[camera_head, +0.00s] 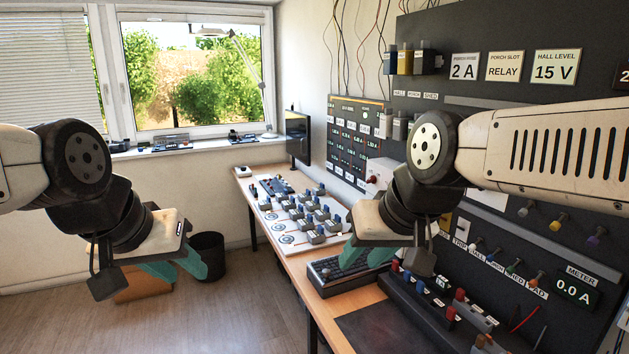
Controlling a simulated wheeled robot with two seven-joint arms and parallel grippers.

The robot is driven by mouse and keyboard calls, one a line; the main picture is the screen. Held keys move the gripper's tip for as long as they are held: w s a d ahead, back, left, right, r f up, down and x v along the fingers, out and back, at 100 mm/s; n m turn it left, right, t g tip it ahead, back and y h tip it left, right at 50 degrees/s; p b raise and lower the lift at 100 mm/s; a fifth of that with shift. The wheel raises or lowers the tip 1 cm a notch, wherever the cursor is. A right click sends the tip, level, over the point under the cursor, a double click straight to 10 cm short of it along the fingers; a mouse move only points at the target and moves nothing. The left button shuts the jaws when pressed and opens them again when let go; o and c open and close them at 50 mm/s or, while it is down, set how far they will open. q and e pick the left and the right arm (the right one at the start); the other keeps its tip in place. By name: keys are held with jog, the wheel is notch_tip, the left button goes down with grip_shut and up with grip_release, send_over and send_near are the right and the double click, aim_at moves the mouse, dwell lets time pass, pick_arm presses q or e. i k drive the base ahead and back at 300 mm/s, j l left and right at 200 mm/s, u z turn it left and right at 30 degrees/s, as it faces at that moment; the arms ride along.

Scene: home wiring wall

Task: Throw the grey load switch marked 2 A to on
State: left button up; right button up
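I cannot pick out a grey load switch marked 2 A for certain, as most small labels are too small to read. A white card reading 2 A (464,67) hangs high on the dark wall panel. Several grey blocks with blue tops (311,222) stand on a white board on the bench. My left gripper (188,278) hangs over the floor left of the bench, its teal fingers apart and empty. My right gripper (362,262) is above the bench by the black keyboard-like unit, its teal fingers apart and seemingly empty. My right forearm hides part of the wall panel.
A dark meter (577,290) reads 0.0 A at the lower right. A dark panel of small labelled tiles (356,140) is on the wall. Red- and blue-topped blocks stand on a black strip (405,289) at the bench front. A black bin (207,256) stands on the open floor.

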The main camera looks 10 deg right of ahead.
aim_at(523, 211)
jog(key=z, duration=1.45)
